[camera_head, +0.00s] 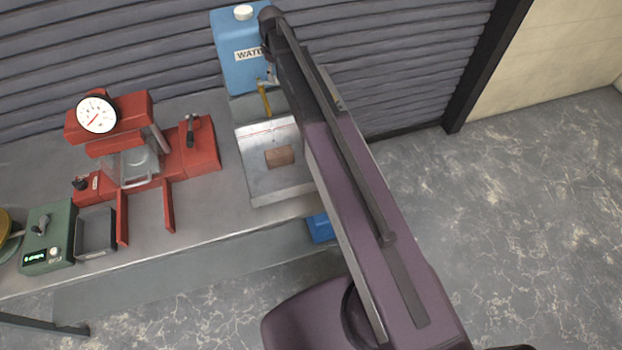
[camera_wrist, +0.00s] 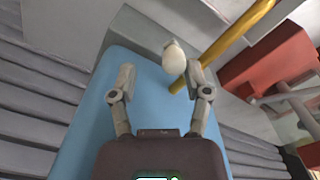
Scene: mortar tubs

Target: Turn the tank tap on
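The blue water tank (camera_head: 235,70) stands at the back of the bench, and its blue face fills the middle of the wrist view (camera_wrist: 145,100). Its tap is low on the front; a pale rounded tap part (camera_wrist: 174,60) shows in the wrist view. A yellow bar (camera_head: 265,102) runs from the tap, and it shows slanting in the wrist view (camera_wrist: 232,40). My gripper (camera_wrist: 160,70) is open and empty in front of the tank. The pale part appears between the fingertips, closer to the right finger; contact cannot be told. In the head view my arm mostly hides the gripper.
A metal tray (camera_head: 265,185) with a brown block (camera_head: 280,156) lies below the tap. A red press with a dial (camera_head: 120,140) and a green box (camera_head: 48,237) stand to the left on the bench (camera_head: 190,215). A shutter wall is close behind. The floor at right is clear.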

